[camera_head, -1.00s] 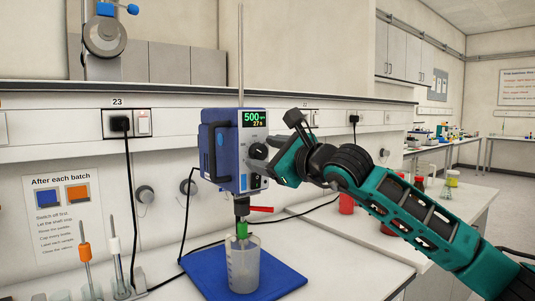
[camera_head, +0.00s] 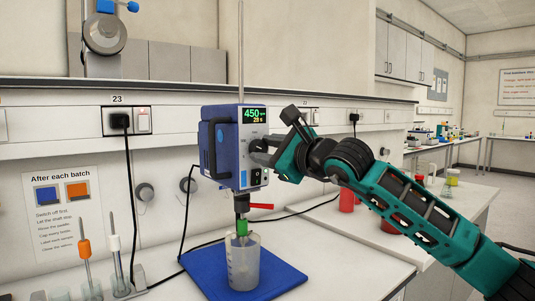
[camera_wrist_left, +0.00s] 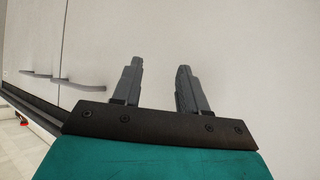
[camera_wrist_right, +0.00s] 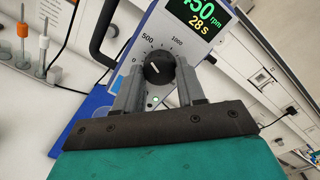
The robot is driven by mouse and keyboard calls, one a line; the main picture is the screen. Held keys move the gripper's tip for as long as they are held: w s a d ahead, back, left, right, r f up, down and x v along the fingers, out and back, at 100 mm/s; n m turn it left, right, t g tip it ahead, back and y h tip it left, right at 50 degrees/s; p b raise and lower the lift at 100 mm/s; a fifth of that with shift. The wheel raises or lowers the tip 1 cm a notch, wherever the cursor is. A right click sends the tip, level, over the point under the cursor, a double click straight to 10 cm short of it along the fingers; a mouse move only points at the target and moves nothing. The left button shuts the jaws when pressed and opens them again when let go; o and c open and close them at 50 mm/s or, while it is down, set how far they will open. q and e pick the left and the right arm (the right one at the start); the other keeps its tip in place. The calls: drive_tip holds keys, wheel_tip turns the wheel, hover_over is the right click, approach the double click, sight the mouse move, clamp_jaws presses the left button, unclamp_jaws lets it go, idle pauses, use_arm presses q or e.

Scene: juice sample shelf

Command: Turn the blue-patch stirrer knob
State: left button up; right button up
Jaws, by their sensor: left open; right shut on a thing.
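The blue and grey overhead stirrer (camera_head: 222,150) stands above a beaker (camera_head: 243,265), with a lighter blue oval on its left side. Its display (camera_head: 254,116) reads 450 rpm and 28 s. The black knob (camera_wrist_right: 158,68), with a scale of 0, 500 and 1000 around it, shows in the right wrist view. My right gripper (camera_head: 259,153) has its fingers shut on the knob, one on either side.
The beaker stands on a blue mat (camera_head: 285,281). A red-handled part (camera_head: 260,206) sticks out below the stirrer. Orange and white-topped rods (camera_head: 84,249) stand in a holder at lower left. Black cables (camera_head: 185,235) run over the bench. Red containers (camera_head: 346,203) stand at right.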

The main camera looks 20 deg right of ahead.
drive_tip(key=shift+f+n+b, duration=0.1)
drive_tip(key=shift+n+b, duration=0.65)
drive_tip(key=shift+n, duration=0.45)
drive_tip(key=shift+n+b, duration=0.35)
drive_tip(key=shift+n, duration=0.45)
drive_tip(key=shift+n+b, duration=0.3)
drive_tip(key=shift+n, duration=1.4)
use_arm(q)
drive_tip(key=shift+w+d+f+h+b, duration=0.2)
drive_tip(key=shift+d+f, duration=0.1)
drive_tip(key=shift+f, duration=0.3)
drive_tip(key=shift+w+d+f+h+b, duration=0.15)
drive_tip(key=shift+d+f+b, duration=0.1)
drive_tip(key=shift+f, duration=0.35)
use_arm(e)
drive_tip(key=shift+n+h, duration=0.4)
drive_tip(key=shift+n, duration=1.1)
drive_tip(key=o, duration=1.1)
drive_tip(key=shift+r, duration=0.2)
drive_tip(key=shift+c, duration=0.2)
